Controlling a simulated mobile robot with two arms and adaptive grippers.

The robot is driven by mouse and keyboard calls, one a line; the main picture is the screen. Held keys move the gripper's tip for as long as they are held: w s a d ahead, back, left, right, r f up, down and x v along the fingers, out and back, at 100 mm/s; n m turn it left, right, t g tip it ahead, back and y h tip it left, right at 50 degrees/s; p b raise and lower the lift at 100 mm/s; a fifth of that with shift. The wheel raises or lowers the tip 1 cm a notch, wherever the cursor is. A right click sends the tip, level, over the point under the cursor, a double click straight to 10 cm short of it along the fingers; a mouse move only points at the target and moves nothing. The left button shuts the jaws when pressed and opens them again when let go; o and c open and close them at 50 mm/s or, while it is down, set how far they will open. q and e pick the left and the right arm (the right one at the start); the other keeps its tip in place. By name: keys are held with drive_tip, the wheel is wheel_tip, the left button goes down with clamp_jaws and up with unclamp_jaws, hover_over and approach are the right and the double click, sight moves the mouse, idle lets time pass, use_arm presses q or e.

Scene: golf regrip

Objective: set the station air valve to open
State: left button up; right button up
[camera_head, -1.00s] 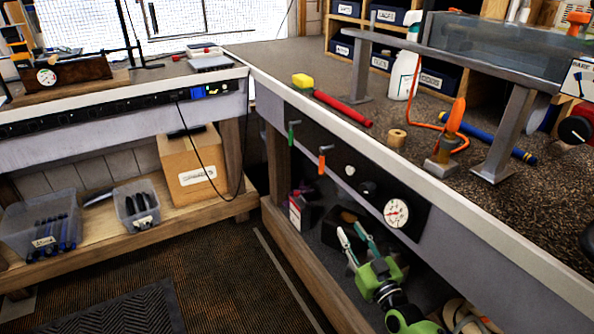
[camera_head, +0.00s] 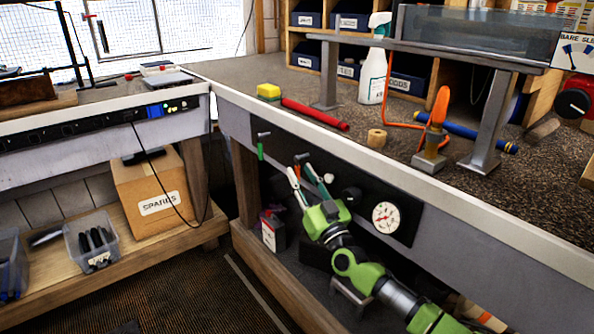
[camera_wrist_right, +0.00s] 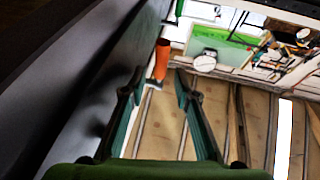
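A black panel (camera_head: 285,140) on the front of the right bench carries a green-handled lever (camera_head: 260,150), an orange-handled lever (camera_head: 298,159), small knobs (camera_head: 351,195) and a round white gauge (camera_head: 386,216). No label naming the air valve is readable. My right gripper (camera_head: 299,166) is open, its fingertips close to the orange handle, which is partly hidden in the head view. In the right wrist view, the orange handle (camera_wrist_right: 161,60) hangs downward and shows between and beyond the open fingertips (camera_wrist_right: 159,75). Contact cannot be told. My left gripper is not in view.
The bench's white front edge (camera_head: 350,150) runs above the panel. A cardboard box (camera_head: 150,195) stands on the left bench's lower shelf.

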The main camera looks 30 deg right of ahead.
sight(298, 170)
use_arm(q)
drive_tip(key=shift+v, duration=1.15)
use_arm(e)
drive_tip(key=shift+x, duration=1.6)
clamp_jaws()
use_arm(q)
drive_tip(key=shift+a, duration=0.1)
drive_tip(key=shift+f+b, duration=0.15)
drive_tip(key=shift+b, duration=0.2)
use_arm(e)
drive_tip(key=shift+f, duration=0.1)
